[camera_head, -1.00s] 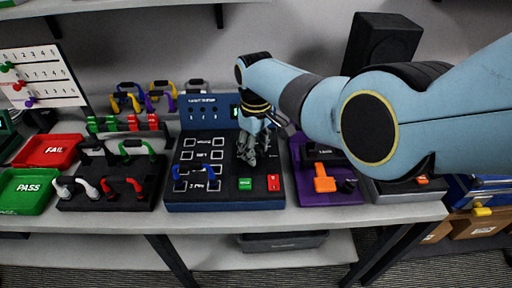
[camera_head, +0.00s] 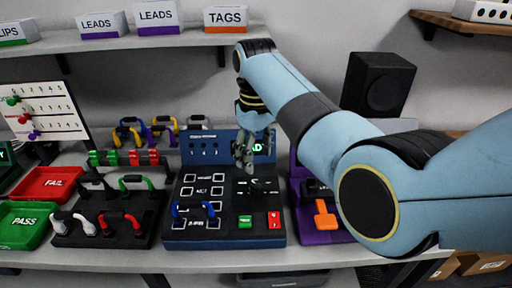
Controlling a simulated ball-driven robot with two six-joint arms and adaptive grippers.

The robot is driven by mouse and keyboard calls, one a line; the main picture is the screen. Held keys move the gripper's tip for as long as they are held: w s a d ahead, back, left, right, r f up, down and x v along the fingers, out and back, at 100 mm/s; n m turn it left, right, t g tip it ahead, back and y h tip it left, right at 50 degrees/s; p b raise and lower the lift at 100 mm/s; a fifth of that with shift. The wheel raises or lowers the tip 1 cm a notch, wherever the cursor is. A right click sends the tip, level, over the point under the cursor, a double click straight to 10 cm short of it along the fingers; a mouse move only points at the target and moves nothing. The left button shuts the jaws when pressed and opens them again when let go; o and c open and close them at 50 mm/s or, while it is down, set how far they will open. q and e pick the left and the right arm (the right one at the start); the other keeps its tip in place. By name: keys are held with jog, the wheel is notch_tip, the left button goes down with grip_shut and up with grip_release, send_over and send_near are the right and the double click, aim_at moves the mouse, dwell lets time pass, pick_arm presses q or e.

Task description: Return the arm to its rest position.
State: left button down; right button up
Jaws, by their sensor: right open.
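My right arm comes in from the right across the bench. Its gripper (camera_head: 244,152) points down with open, empty fingers. It hangs over the upper part of the dark blue test console (camera_head: 208,240) and covers part of the console's lit display. My left gripper is not in view.
Red FAIL (camera_head: 47,184) and green PASS (camera_head: 22,222) trays stand at the left. A black cable holder (camera_head: 106,235) lies beside them. A purple fixture (camera_head: 313,231) sits right of the console. A shelf (camera_head: 150,42) with labelled boxes hangs above.

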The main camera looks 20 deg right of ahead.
jog(key=shift+r, duration=0.9)
